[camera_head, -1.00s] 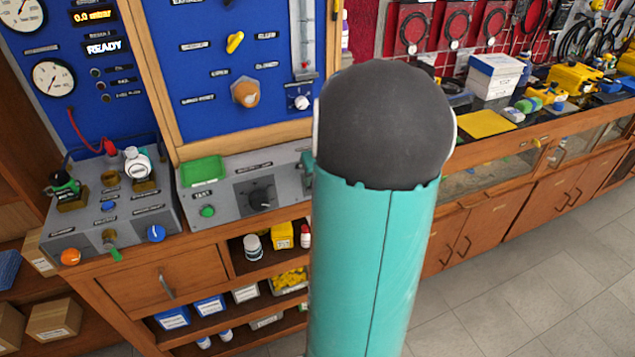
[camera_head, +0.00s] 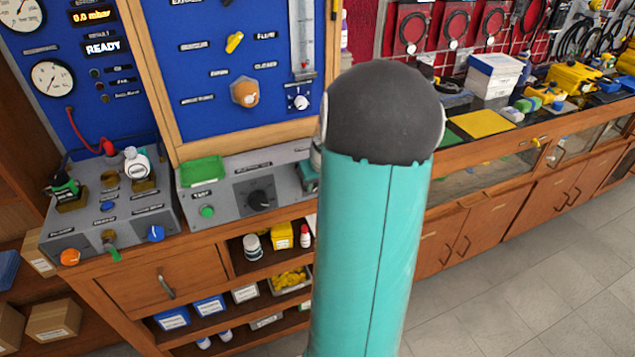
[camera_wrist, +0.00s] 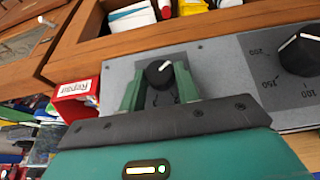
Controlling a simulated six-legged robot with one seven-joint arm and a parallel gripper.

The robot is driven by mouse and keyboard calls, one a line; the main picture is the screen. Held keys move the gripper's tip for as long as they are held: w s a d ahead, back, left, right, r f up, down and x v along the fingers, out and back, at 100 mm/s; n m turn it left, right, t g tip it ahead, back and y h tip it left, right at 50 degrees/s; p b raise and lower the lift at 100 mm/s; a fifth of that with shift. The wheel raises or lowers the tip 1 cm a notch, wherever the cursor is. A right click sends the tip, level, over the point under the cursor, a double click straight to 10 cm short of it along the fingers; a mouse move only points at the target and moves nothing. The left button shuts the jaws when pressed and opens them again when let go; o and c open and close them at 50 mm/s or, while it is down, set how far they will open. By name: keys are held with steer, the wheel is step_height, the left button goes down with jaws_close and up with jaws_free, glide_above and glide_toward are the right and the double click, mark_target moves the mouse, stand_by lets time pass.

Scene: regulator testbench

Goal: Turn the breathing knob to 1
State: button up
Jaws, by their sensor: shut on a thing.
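A small round black knob (camera_wrist: 159,74) with a white pointer mark sits on the grey panel (camera_wrist: 212,62) in the wrist view. My gripper (camera_wrist: 158,82) is shut on this knob, with one green finger on each side of it. The white mark points up and to the right in that view. The markings around the knob are too small and too covered to read. In the head view my arm hides the gripper and this knob.
A larger black dial (camera_wrist: 301,52) with numbers stands beside the gripped knob; it also shows in the head view (camera_head: 261,200). A red box (camera_wrist: 75,95) lies beyond the panel's end. Wooden shelves (camera_head: 240,322) lie below the bench.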

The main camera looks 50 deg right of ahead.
steer(key=shift+y, duration=0.3)
steer(key=m+t+y, duration=0.2)
steer(key=y, duration=0.1)
steer(key=shift+s+d+f+t, duration=0.1)
steer(key=shift+s+d+t, duration=0.1)
steer(key=shift+d+t, duration=0.15)
steer(key=m+t+y, duration=0.2)
steer(key=y, duration=0.1)
steer(key=shift+s+d+f+t, duration=0.15)
steer(key=shift+t, duration=0.1)
stand_by(0.4)
steer(key=o, duration=1)
steer(key=v, duration=1.3)
steer(key=shift+s+d+r, duration=0.1)
steer(key=shift+s+r, duration=0.1)
steer(key=shift+s, duration=0.1)
